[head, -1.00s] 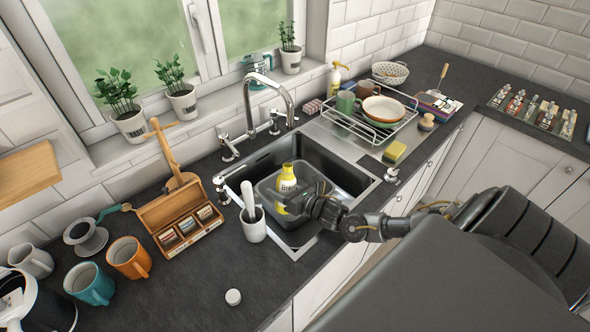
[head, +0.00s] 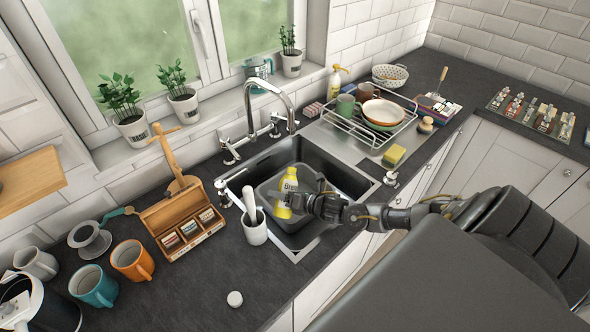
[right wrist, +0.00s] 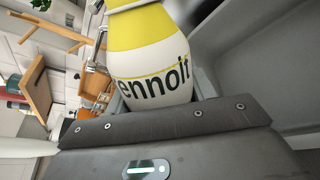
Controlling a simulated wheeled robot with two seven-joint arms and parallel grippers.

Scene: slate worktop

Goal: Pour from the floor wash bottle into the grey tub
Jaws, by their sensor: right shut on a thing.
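The floor wash bottle (head: 290,184) is yellow with a white lettered label. It is at the sink, over or inside the grey tub (head: 296,224), leaning slightly; I cannot tell how far its base is from the tub floor. My right gripper (head: 306,204) is shut on the bottle's lower part, from the right side. In the right wrist view the bottle (right wrist: 155,62) stands up from between the jaws, its top cut off by the frame. The tub's grey wall (right wrist: 258,50) is beside it. No stream of liquid shows. My left gripper is out of view.
The tub sits in the dark sink (head: 258,165) under a curved chrome tap (head: 272,84). A white utensil pot (head: 254,230) stands close to the sink's left edge. A dish rack (head: 368,116) is to the right. A small white round thing (head: 235,299) lies on the open front worktop.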

